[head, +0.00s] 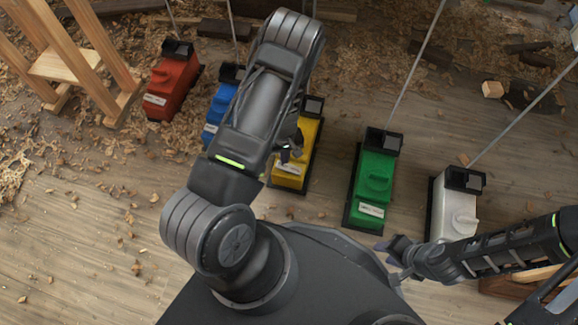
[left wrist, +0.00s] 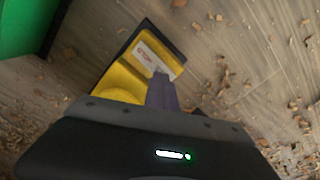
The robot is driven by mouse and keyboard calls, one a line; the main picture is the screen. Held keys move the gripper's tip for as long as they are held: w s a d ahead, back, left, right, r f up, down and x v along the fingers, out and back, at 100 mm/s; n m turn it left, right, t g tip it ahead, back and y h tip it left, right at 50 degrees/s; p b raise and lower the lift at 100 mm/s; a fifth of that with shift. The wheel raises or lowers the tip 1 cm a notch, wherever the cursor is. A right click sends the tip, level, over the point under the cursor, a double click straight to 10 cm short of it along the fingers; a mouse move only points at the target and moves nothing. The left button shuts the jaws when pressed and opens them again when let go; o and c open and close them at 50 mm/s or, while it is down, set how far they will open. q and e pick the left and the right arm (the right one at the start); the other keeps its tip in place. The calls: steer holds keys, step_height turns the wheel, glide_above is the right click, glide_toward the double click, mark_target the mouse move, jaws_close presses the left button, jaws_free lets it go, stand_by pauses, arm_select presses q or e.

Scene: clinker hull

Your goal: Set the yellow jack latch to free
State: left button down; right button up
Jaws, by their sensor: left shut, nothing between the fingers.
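The yellow jack (head: 291,175) stands on a dark base on the floor, partly covered by my left arm in the head view. In the left wrist view the yellow jack (left wrist: 123,82) shows with a white label (left wrist: 153,57) whose small red print I cannot read. My left gripper (head: 291,153) is shut and empty, over the jack's body; its fingertips also show in the left wrist view (left wrist: 160,82), close to the label. Whether they touch the jack I cannot tell. The latch's setting is hidden. My right gripper (head: 394,259) looks open and empty, left of the white jack.
A red jack (head: 172,88), a blue jack (head: 217,110), a green jack (head: 375,180) and a white jack (head: 457,210) stand in the same row, with slanted rods rising behind. A wooden trestle (head: 75,62) is at the upper left. Shavings litter the plank floor.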

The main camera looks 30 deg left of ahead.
mark_target(285, 166)
arm_select(q)
steer(key=shift+f+b, duration=1.6)
steer(key=shift+f, duration=0.3)
stand_by(1.3)
steer(key=shift+r, duration=0.1)
step_height(285, 166, up, 7)
steer(key=p, duration=0.6)
stand_by(0.6)
